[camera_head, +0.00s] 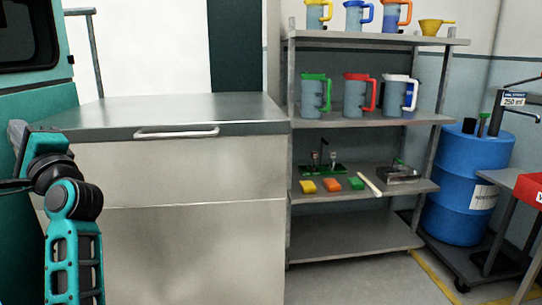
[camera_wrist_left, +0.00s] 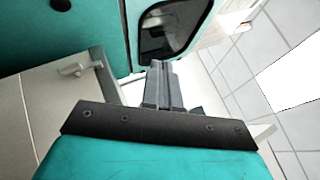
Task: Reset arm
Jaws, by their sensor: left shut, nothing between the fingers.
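My left arm comes in at the left edge of the head view, bent upward in front of the teal vehicle. My left gripper (camera_head: 17,132) is at the far left, beside the left end of the steel cabinet top, and only partly shows. In the left wrist view the left gripper's fingers (camera_wrist_left: 158,70) are together with nothing between them, pointing toward the teal vehicle body with its dark window. My right gripper is in neither view.
A steel cabinet (camera_head: 200,108) with a handle stands in front. To its right is a grey shelf rack (camera_head: 350,122) with several coloured jugs, a yellow funnel (camera_head: 431,27) and small tools. A blue drum (camera_head: 462,180) stands further right. A teal vehicle (camera_head: 15,95) is close at left.

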